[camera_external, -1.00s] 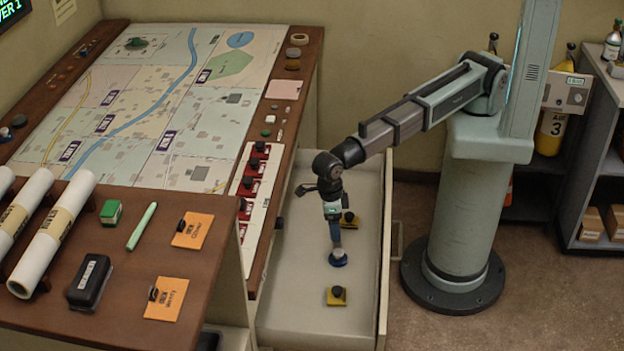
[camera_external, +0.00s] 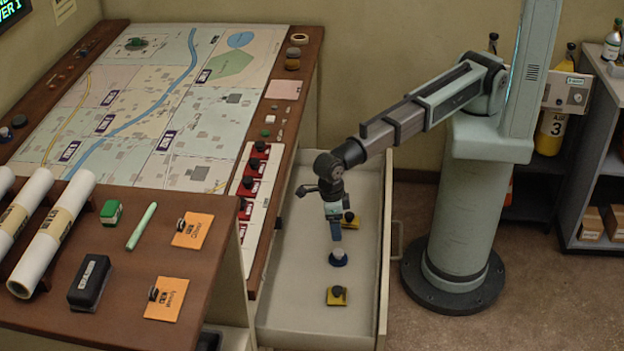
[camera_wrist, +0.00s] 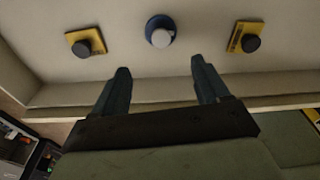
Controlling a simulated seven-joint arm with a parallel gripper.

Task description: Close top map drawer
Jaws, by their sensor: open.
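The top map drawer (camera_external: 300,310) is pulled out to the right from under the map table, with its handle (camera_external: 396,240) on the outer right side. Inside lie a blue round piece with a grey knob (camera_external: 338,258) and two yellow pieces with black knobs, one nearer (camera_external: 337,296) and one farther (camera_external: 350,220). My gripper (camera_external: 336,238) hangs over the drawer, just above the blue piece. In the wrist view the two fingers (camera_wrist: 159,80) are apart with nothing between them. The blue piece (camera_wrist: 160,31) and both yellow pieces show beyond the fingertips.
The map table (camera_external: 150,100) stands left of the drawer, with a strip of red blocks (camera_external: 250,175) along its edge. A brown desk (camera_external: 120,250) at front left holds rolled maps and orange cards. Floor (camera_external: 420,325) is open right of the drawer. A shelf (camera_external: 600,160) stands at far right.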

